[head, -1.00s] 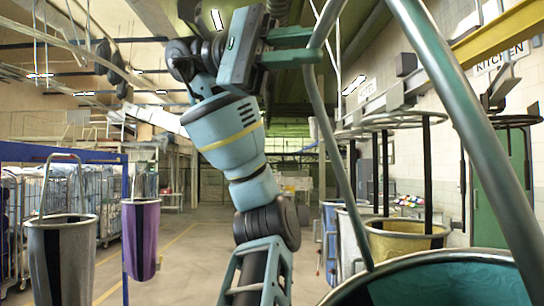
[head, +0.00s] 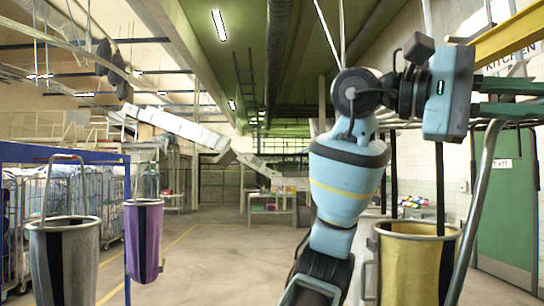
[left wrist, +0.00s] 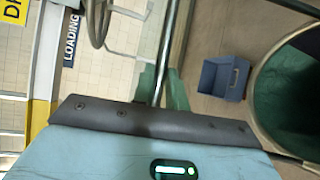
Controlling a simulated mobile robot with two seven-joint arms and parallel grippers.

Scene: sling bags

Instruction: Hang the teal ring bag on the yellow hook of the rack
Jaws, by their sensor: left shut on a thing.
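My left gripper (head: 510,98) is at the upper right of the head view, fingers pointing right. It is shut on the metal handle of the teal ring bag; the handle's tube (head: 478,200) runs down out of the picture. The left wrist view shows the gripper's teal fingers (left wrist: 163,92) around this tube, with the bag's rim and dark teal inside (left wrist: 295,95) at the right. The bag's body is outside the head view. The rack's yellow beam (head: 510,35) crosses the upper right corner, with a KITCHEN sign behind it. I cannot make out a yellow hook. My right gripper is not in view.
A yellow bag (head: 415,262) hangs below my left forearm. A grey bag (head: 65,262) and a purple bag (head: 143,240) hang from a blue rack (head: 60,152) at the left. A blue crate (left wrist: 225,78) lies on the floor. The middle floor is clear.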

